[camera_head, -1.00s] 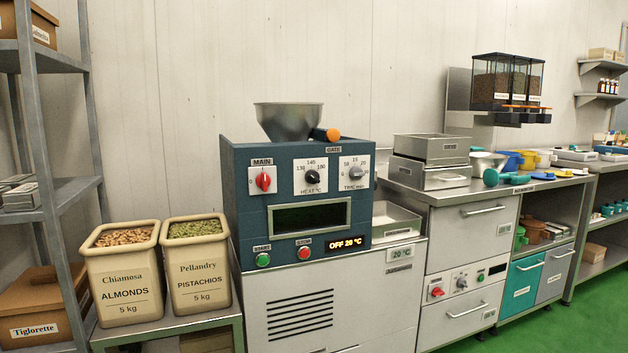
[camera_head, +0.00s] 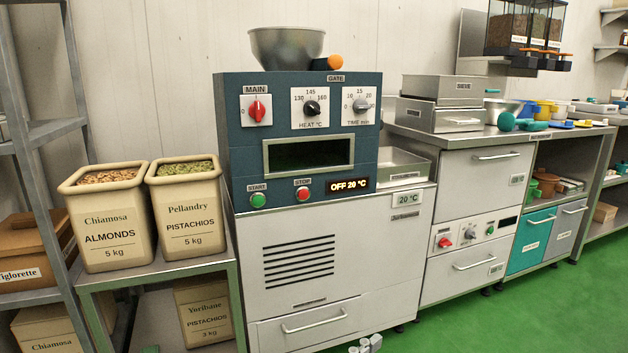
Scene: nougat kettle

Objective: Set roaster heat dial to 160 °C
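The blue roaster (camera_head: 228,150) stands in the middle of the view. Its black heat dial (camera_head: 312,108) sits on a white plate marked 130, 145 and 160. Its pointer is too small to read surely. The red main switch (camera_head: 257,108) is to its left and the grey time dial (camera_head: 361,105) to its right. The display (camera_head: 350,185) reads OFF 20 °C. A small grey piece at the bottom edge looks like the tip of my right gripper (camera_head: 366,345), low in front of the roaster's cabinet and well away from the dial. Its opening cannot be told. My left gripper is out of view.
A green start button (camera_head: 258,200) and a red stop button (camera_head: 303,194) sit below the roaster window. A metal hopper (camera_head: 286,46) and an orange gate knob (camera_head: 335,62) are on top. Almond (camera_head: 110,225) and pistachio (camera_head: 187,215) bins stand left. The space before the panel is clear.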

